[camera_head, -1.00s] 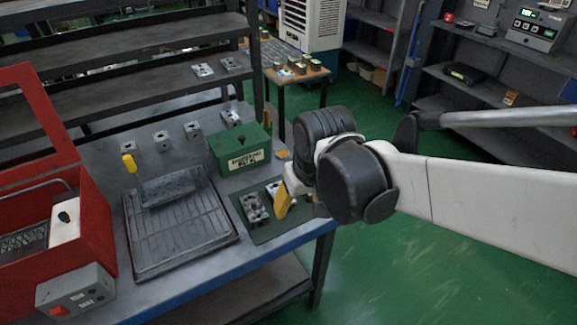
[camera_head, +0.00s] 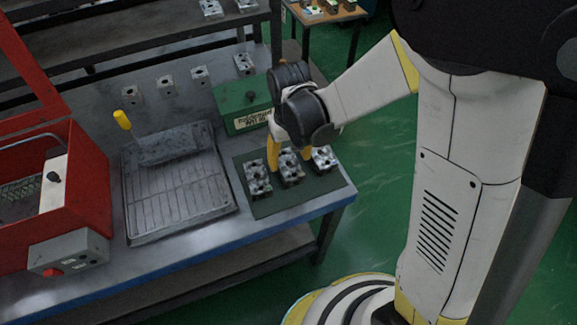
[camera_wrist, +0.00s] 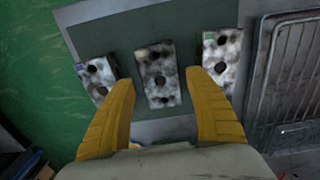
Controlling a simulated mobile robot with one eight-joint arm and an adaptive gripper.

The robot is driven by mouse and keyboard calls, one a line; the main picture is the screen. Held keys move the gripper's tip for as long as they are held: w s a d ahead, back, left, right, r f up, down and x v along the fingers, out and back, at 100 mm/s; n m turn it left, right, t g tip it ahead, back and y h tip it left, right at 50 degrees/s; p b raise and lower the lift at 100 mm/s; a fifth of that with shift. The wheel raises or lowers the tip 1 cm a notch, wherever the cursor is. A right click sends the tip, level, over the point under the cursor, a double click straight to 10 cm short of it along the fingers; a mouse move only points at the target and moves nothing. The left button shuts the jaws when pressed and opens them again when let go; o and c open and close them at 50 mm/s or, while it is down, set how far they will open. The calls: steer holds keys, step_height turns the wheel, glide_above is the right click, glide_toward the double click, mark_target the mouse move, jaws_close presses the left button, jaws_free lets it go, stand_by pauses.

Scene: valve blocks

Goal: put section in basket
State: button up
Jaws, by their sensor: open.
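Three grey, speckled valve blocks with dark holes stand in a row on a dark green mat (camera_head: 270,208): a left one (camera_head: 257,180), a middle one (camera_head: 291,171) and a right one (camera_head: 325,159). My gripper (camera_head: 289,157) is open, its yellow fingers pointing down over the middle block. In the wrist view the middle block (camera_wrist: 158,78) lies between the fingertips, with no visible contact; the outer blocks (camera_wrist: 97,77) (camera_wrist: 221,55) lie outside them. A shallow dark wire-grid basket (camera_head: 178,215) with a yellow handle (camera_head: 122,119) sits left of the mat, its grid empty.
A red machine (camera_head: 85,190) with a control box stands at the left. A green box (camera_head: 243,110) stands behind the mat. Several grey blocks (camera_head: 165,84) line the bench's back. The bench's front edge (camera_head: 215,240) runs close to the mat.

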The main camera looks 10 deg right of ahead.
mark_target(289, 163)
steer(key=f+b, duration=0.1)
steer(key=f, duration=0.2)
steer(key=f+b, duration=0.1)
steer(key=f, duration=0.1)
steer(key=shift+w+b, duration=0.35)
steer(key=shift+r, duration=0.1)
steer(key=shift+c, duration=0.6)
steer(key=c, duration=1.1)
steer(key=shift+o, duration=0.2)
